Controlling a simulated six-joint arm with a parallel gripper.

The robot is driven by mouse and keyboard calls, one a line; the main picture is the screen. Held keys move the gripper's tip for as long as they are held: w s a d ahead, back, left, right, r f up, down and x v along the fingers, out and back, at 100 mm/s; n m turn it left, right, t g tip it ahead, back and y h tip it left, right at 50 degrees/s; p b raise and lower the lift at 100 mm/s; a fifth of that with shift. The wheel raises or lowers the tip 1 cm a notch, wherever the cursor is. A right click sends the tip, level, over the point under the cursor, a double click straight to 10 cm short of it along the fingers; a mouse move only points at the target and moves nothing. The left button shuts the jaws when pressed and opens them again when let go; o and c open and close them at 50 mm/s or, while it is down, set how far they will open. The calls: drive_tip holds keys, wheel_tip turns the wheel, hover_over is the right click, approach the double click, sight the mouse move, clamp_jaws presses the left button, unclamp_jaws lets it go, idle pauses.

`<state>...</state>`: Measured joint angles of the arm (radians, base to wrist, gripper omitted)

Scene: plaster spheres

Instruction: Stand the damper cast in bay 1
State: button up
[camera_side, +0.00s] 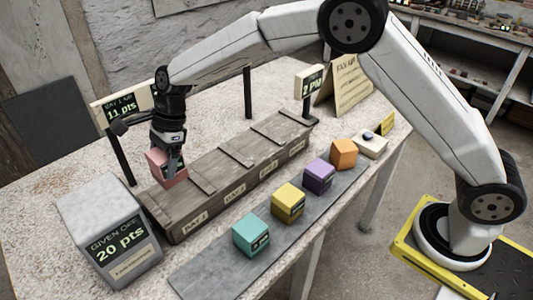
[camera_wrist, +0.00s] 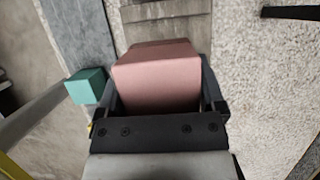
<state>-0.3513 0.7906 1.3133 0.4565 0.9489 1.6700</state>
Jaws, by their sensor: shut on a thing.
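My gripper (camera_side: 172,168) is shut on a pink cube (camera_side: 155,166), at the left end of the long wooden crate (camera_side: 172,228). The cube also fills the middle of the wrist view (camera_wrist: 158,82), between the two fingers. It is over or partly inside the end bay, whose front label seems to read BAY 1 (camera_side: 195,222); whether it touches the bottom is hidden. Slats divide the crate top into several bays. A teal cube (camera_side: 250,233), yellow cube (camera_side: 288,201), purple cube (camera_side: 318,176) and orange cube (camera_side: 343,153) stand on the grey strip (camera_side: 208,280).
A pale grey block reading GIVEN OFF 20 pts (camera_side: 108,225) stands close left of the crate. A sign reading 11 pts (camera_side: 118,112) and another small sign (camera_side: 308,82) stand on dark posts behind it. A white block (camera_side: 371,145) sits past the orange cube.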

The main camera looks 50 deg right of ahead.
drive_tip(key=shift+w+d, duration=0.1)
drive_tip(key=shift+w, duration=0.1)
idle(0.4)
drive_tip(key=shift+f, duration=2.75)
drive_tip(key=shift+f, duration=0.7)
drive_tip(key=o, duration=1.3)
drive_tip(key=shift+f, duration=0.1)
drive_tip(key=shift+r, duration=2.05)
drive_tip(key=shift+d, duration=0.1)
